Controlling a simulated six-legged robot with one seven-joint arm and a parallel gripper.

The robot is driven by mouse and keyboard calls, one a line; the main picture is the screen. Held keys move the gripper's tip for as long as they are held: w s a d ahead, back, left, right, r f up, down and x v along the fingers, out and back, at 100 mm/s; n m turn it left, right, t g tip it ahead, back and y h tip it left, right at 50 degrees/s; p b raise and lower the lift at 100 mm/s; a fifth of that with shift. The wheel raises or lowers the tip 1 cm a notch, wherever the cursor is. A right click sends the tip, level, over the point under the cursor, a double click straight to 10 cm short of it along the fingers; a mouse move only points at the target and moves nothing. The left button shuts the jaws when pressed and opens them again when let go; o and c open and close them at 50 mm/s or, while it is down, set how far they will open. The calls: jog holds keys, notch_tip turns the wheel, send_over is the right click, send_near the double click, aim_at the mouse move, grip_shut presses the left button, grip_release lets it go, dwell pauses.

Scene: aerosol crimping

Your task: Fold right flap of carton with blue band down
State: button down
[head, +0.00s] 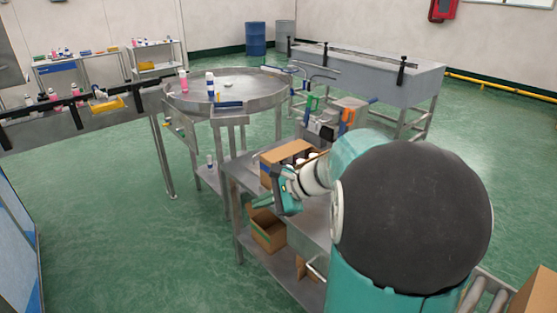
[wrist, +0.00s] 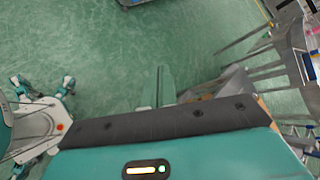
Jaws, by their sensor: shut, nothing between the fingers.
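A brown cardboard carton (head: 266,172) stands on the metal bench at the centre of the head view, with dark and white items at its top. My arm covers its right side, so its right flap cannot be made out. My gripper (head: 259,204) is in front of the carton and low, beside the bench edge. In the wrist view my gripper's teal fingers (wrist: 162,75) are together and empty over green floor. I cannot tell whether they touch the carton. The wrist view shows no clear carton.
Another open carton (head: 268,233) sits on the lower shelf of the bench (head: 318,213). A round metal table (head: 240,88) with bottles stands behind. Open green floor (head: 120,230) lies to the left.

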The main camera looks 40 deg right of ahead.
jog(key=s+d+f+m+t+h, duration=0.1)
jog(key=d+f+m+t+h, duration=0.25)
jog(key=d+m, duration=0.75)
jog(key=d+f+m+t+h, duration=0.2)
jog(key=d+f+m+t, duration=0.2)
jog(key=d, duration=1.4)
send_near(304, 163)
notch_tip(304, 163, down, 4)
jog(key=w, duration=0.3)
jog(key=w+r, duration=0.2)
jog(key=w, duration=0.1)
jog(key=shift+w, duration=0.1)
jog(key=shift+w+a+r, duration=0.1)
jog(key=shift+w+r, duration=0.1)
